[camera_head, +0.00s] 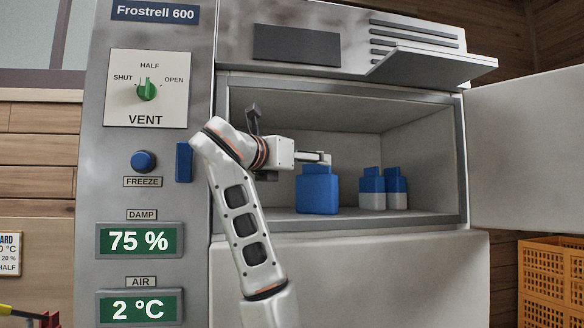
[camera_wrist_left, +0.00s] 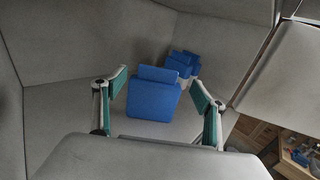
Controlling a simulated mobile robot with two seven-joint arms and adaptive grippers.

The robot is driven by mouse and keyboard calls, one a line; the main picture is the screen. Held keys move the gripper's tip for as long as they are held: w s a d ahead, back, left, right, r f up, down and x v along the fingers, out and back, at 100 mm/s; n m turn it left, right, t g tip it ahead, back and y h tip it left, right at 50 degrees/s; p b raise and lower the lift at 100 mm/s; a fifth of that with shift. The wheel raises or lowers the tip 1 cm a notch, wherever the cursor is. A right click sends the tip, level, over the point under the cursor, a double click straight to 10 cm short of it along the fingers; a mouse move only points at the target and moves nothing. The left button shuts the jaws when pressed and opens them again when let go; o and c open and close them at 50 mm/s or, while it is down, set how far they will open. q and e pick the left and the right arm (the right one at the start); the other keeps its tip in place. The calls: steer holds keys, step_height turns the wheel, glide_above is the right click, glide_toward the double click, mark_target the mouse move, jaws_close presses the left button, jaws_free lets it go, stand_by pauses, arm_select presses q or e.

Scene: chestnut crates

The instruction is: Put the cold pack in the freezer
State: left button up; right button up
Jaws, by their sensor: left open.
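The freezer (camera_head: 222,150) has its compartment open, with the door (camera_head: 525,155) swung out to the right. A blue cold pack (camera_head: 317,192) with a narrower top stands upright, apparently on the compartment floor near the front. My left gripper (camera_head: 322,158) reaches into the compartment at the pack's top. In the left wrist view my left gripper (camera_wrist_left: 160,88) is open, its green-padded fingers apart on either side of the blue pack (camera_wrist_left: 152,98), with gaps visible at both sides. My right gripper is not in view.
Two blue-and-white packs (camera_head: 384,188) stand to the right in the compartment; they also show behind in the wrist view (camera_wrist_left: 184,62). A raised flap (camera_head: 432,66) juts out above. The VENT knob (camera_head: 147,91) points near HALF. An orange crate (camera_head: 550,280) stands at lower right.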

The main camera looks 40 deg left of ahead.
arm_select(q)
steer(key=shift+s+d+b, duration=0.2)
steer(key=shift+s+b, duration=0.3)
steer(key=shift+s, duration=2)
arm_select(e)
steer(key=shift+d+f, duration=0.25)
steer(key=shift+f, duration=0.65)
